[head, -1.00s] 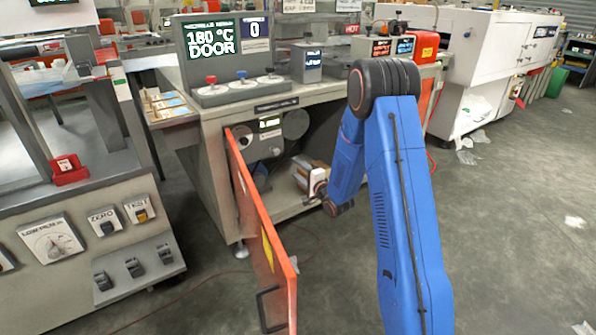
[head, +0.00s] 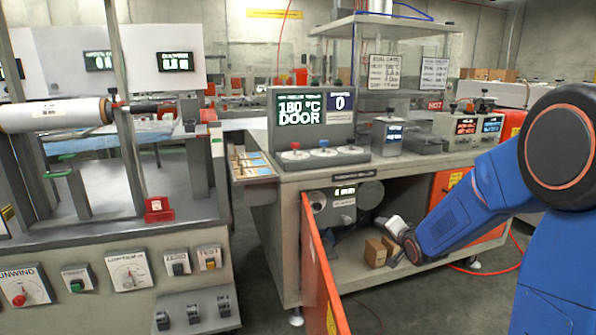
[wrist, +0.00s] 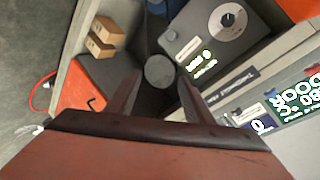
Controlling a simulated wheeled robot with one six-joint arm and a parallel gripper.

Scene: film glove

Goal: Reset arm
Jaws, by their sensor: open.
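My blue arm reaches from the right of the head view toward the open lower bay of the grey machine (head: 290,215). Its wrist end is in front of that bay, and the fingers are hard to make out there. In the wrist view my gripper (wrist: 160,88) has its two dark fingers spread apart with nothing between them. Beyond the fingers are the inside of the bay and a round grey disc (wrist: 160,71). The orange door (head: 322,275) of the bay stands open.
Small brown cartons (head: 375,252) sit on the bay floor, also in the wrist view (wrist: 101,38). The machine's display (head: 300,107) reads 180 °C DOOR. A bench with a white roll (head: 55,114) stands at the left. Red cable (head: 500,265) lies on the floor at right.

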